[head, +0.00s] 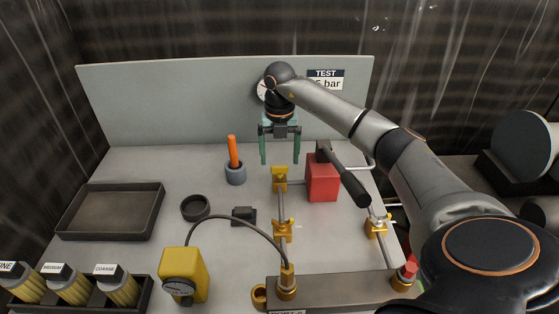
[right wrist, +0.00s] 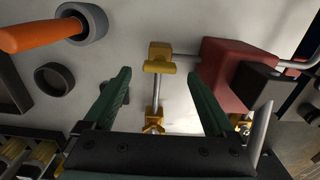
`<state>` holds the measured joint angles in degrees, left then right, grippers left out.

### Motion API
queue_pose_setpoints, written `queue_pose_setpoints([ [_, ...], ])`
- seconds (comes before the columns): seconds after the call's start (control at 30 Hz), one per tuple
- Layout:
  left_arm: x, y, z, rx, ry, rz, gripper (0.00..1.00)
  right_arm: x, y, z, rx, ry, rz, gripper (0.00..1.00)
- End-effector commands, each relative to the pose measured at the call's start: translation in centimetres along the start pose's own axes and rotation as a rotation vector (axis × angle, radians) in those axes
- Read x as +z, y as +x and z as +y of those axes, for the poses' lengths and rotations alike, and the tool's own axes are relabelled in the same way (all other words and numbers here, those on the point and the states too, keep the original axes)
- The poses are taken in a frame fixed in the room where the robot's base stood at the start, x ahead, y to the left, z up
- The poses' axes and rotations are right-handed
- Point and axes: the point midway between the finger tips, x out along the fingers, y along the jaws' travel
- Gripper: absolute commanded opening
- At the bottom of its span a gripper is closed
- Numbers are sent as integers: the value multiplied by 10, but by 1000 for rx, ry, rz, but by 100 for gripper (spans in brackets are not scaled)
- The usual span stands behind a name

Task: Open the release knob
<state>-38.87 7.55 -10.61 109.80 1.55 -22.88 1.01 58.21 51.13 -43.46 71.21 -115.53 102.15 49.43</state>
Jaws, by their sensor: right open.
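My right gripper (head: 280,160) hangs fingers-down over the back middle of the bench. Its two green fingers are apart, with nothing between them. In the right wrist view the open fingers (right wrist: 158,74) flank a yellow fitting (right wrist: 159,58) on a thin metal pipe; the fitting also shows in the head view (head: 280,178), just below the fingertips. A small red knob (head: 409,269) stands at the right end of the grey manifold block (head: 345,290). I cannot tell for sure which part is the release knob. My left gripper is not in view.
A red box (head: 321,182) with a black lever (head: 345,178) stands close right of the gripper. An orange-handled tool (head: 233,152) stands in a grey cup (head: 235,175) to the left. A yellow gauge unit (head: 184,273) with a hose is in front. An empty tray (head: 110,208) lies left.

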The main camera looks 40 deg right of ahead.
Motion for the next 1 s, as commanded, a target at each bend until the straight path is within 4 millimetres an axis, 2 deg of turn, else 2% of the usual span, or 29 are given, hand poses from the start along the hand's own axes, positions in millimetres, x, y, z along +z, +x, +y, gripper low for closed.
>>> queue_pose_setpoints([
  [0.1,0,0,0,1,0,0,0,0,16,0,0,1,2,90],
  [0.2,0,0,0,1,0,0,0,0,22,0,0,1,1,90],
  [0.53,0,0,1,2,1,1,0,0,25,0,0,0,0,90],
  [1.0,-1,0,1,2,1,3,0,0,25,0,0,0,0,37],
])
